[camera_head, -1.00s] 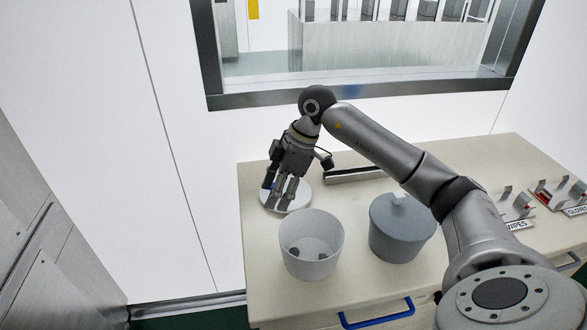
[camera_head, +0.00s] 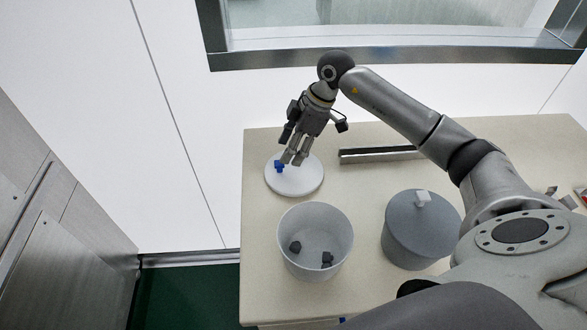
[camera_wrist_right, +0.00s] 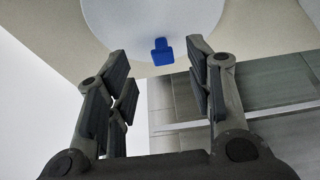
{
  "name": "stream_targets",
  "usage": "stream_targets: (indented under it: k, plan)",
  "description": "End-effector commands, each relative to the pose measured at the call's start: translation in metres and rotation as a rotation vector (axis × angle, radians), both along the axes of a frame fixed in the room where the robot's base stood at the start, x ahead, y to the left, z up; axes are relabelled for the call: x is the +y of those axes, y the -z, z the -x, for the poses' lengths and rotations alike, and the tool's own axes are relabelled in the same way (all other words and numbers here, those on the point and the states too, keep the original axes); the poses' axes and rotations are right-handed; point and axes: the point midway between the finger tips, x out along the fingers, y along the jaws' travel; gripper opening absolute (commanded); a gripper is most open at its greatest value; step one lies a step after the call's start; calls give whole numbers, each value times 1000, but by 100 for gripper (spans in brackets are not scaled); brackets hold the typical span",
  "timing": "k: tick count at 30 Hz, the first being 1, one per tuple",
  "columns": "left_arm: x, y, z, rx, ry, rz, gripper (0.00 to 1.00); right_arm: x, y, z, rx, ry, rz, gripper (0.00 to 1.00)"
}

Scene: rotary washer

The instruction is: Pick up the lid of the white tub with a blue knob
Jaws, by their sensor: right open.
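The white lid (camera_head: 300,183) with a blue knob (camera_head: 279,166) lies flat on the table, behind the open white tub (camera_head: 316,262). The tub has a few small dark pieces inside. My right gripper (camera_head: 294,160) is above the lid, open and empty, its fingers just right of the knob in the head view. In the right wrist view the blue knob (camera_wrist_right: 162,52) and part of the lid (camera_wrist_right: 150,18) show beyond the spread fingers (camera_wrist_right: 160,75), apart from them. My left gripper is not in view.
A grey tub (camera_head: 412,243) with a grey lid and white knob (camera_head: 423,197) stands right of the white tub. A dark metal bar (camera_head: 378,154) lies near the table's back. The table (camera_head: 258,290) ends left of the lid, by the wall.

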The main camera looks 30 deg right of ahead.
Motion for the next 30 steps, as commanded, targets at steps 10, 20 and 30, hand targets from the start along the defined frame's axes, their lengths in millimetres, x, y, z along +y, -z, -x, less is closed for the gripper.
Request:
stream_targets:
  k: [10, 20, 30]
  plan:
    - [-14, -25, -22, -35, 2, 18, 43, 15, 41, -4, 5, 1, -3, 48]
    - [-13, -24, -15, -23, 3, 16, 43, 16, 48, -5, 1, 0, 0, 44]
    - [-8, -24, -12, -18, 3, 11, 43, 16, 47, -5, 1, 0, 0, 1]
